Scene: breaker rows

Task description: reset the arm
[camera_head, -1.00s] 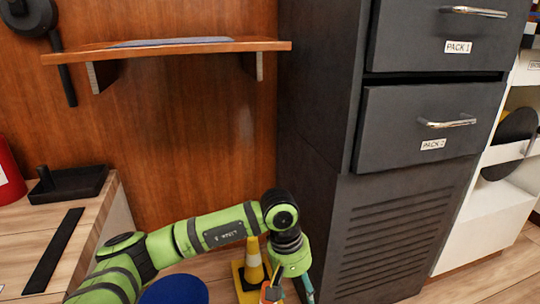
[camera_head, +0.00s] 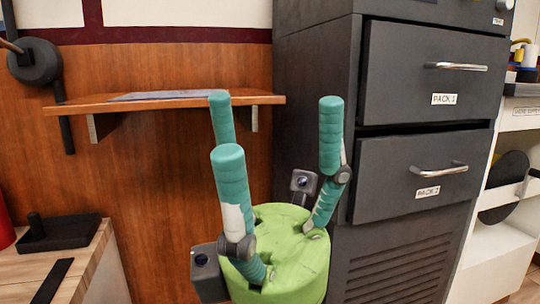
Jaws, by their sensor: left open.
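My left gripper (camera_head: 275,150) is in the lower middle of the head view, with a green palm and teal fingers pointing up. Its fingers are spread wide and nothing is between them. It is in front of the wooden wall and the left side of the dark cabinet (camera_head: 312,95). My right gripper is not in view.
The cabinet has drawers labelled PACK 1 (camera_head: 430,75) and PACK 2 (camera_head: 412,175), with metal handles. A wooden shelf (camera_head: 165,102) is behind my fingers. A black tray (camera_head: 60,233) sits on a wooden counter (camera_head: 88,262) at left. White shelving (camera_head: 495,245) stands at right.

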